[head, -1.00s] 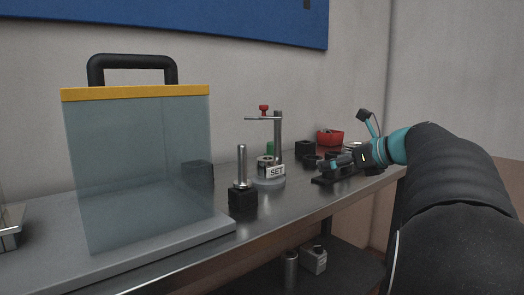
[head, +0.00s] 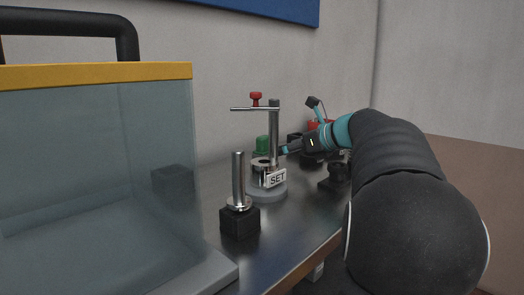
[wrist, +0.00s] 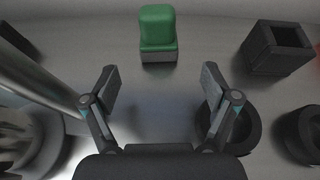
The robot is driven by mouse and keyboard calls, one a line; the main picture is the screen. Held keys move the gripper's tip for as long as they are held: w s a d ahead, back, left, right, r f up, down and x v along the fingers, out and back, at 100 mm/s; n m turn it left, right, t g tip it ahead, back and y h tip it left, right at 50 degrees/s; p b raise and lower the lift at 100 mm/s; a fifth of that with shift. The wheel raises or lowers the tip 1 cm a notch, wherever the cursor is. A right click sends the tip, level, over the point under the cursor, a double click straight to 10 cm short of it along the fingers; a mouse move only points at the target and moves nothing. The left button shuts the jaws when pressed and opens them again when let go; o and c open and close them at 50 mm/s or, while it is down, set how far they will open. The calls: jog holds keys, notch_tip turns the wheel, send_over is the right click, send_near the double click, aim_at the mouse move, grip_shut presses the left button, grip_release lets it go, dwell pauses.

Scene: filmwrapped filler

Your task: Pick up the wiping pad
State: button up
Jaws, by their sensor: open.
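The wiping pad appears to be the green block on a grey base; it stands upright on the metal bench, straight ahead at the top middle of the wrist view (wrist: 158,28). In the head view the green block (head: 262,145) shows behind the SET stand, partly hidden by it. My gripper (wrist: 159,76) is open and empty, its two fingers spread to either side of the block's line, with bare bench between them and the block. In the head view my gripper (head: 287,150) is low beside the stand, its fingers partly hidden.
The stand with the SET sign (head: 268,192) and its metal post are close on my gripper's left. A square black holder (wrist: 275,48) and round black rings (wrist: 228,128) lie to the right. A black block with a metal pin (head: 240,218) and a glass-like guard (head: 100,170) stand nearer.

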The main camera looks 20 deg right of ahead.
aim_at(267, 151)
jog(key=x, duration=0.4)
jog(key=shift+w, duration=0.1)
jog(key=x, duration=0.5)
jog(key=shift+a+r, duration=0.1)
jog(key=c, duration=1.2)
jog(key=shift+r, duration=0.1)
jog(key=shift+c, duration=0.2)
